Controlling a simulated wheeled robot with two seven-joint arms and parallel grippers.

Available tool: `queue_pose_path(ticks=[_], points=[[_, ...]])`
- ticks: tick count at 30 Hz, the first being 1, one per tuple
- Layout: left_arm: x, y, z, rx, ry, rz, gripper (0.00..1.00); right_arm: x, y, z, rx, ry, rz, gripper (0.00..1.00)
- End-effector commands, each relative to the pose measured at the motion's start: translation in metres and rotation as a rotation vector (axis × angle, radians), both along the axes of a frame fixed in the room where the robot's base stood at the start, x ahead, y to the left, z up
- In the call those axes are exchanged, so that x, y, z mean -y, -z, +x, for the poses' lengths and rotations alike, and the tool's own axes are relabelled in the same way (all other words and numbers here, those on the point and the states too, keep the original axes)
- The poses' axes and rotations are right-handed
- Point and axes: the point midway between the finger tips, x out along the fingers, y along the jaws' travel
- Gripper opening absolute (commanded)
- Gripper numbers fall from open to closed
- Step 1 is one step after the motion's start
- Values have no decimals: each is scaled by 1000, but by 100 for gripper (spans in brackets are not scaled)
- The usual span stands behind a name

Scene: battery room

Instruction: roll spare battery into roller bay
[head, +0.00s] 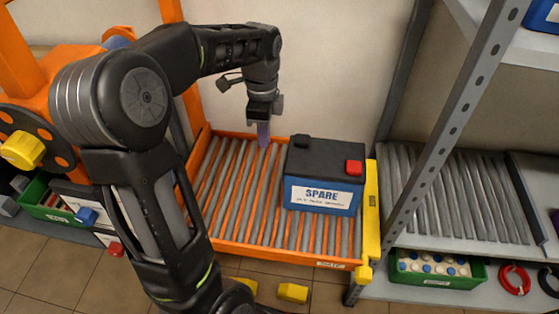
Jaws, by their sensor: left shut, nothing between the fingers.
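The spare battery (322,178), a dark box with a blue front, a white SPARE label and black and red terminals, stands upright on the rollers of the orange roller cart (240,250). It is at the right side of the cart, by a yellow bar (372,210). The roller bay (450,195) is a grey roller shelf in the rack, right of the bar, and looks empty of batteries. A rack post partly covers it. My left gripper (263,138) is shut and empty, pointing down just left of the battery's back part. My right gripper is not in view.
The slanted grey rack post (440,155) stands at the bay's front left. A green crate of bottles (437,268) and red cable coil (514,279) are below the bay. Cart rollers left of the battery are bare. Yellow blocks (292,293) show at the cart's front.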

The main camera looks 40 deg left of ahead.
Motion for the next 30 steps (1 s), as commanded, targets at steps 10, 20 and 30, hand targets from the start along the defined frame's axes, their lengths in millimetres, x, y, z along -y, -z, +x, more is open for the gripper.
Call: queue_pose_path(ticks=[10, 20, 30], points=[[0, 1, 0, 0, -1, 0, 0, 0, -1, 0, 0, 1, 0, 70], [1, 39, 0, -3, -1, -1, 0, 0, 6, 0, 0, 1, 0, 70], [3, 104, 1, 0, 0, -1, 0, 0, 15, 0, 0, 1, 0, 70]])
